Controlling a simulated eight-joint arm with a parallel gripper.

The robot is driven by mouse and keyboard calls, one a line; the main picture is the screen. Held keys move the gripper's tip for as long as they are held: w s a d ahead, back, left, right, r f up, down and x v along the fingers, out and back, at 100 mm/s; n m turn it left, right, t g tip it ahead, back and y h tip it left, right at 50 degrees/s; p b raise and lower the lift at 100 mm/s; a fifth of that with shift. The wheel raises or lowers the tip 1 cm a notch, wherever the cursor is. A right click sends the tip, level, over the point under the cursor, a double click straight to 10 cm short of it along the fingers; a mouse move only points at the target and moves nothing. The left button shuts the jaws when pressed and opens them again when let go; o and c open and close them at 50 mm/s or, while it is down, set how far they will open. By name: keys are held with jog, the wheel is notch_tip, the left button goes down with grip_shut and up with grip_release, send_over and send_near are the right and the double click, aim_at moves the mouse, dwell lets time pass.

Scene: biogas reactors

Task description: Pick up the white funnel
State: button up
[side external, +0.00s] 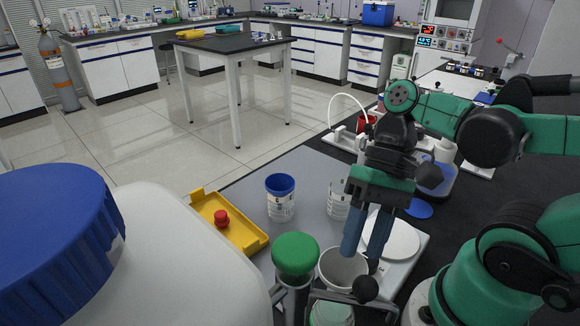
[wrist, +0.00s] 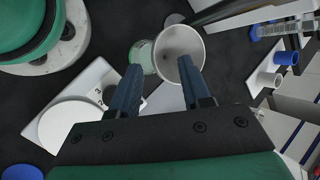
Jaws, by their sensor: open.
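The white funnel (side external: 334,272) shows in the side view as a wide white open rim near the front edge of the grey mat. In the wrist view the funnel (wrist: 178,42) appears as a round white mouth with a grey inside, at the top centre. My gripper (side external: 361,258) points down at the funnel, its two blue fingers apart and empty. In the wrist view my gripper (wrist: 159,67) has its right finger overlapping the funnel's lower edge, and the left finger lies to the left of it. I cannot tell whether a finger touches the funnel.
A green-capped bottle (side external: 296,255) stands close left of the funnel, with metal clamp arms in front. A white round plate (side external: 395,240) lies to the right. A blue-rimmed cup (side external: 281,203), a clear beaker (side external: 337,203) and a yellow tray (side external: 226,232) stand behind. A large blue-lidded jug (side external: 150,260) fills the foreground.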

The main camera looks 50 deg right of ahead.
jog(key=shift+x, duration=1)
grip_shut()
jog(key=shift+r, duration=0.15)
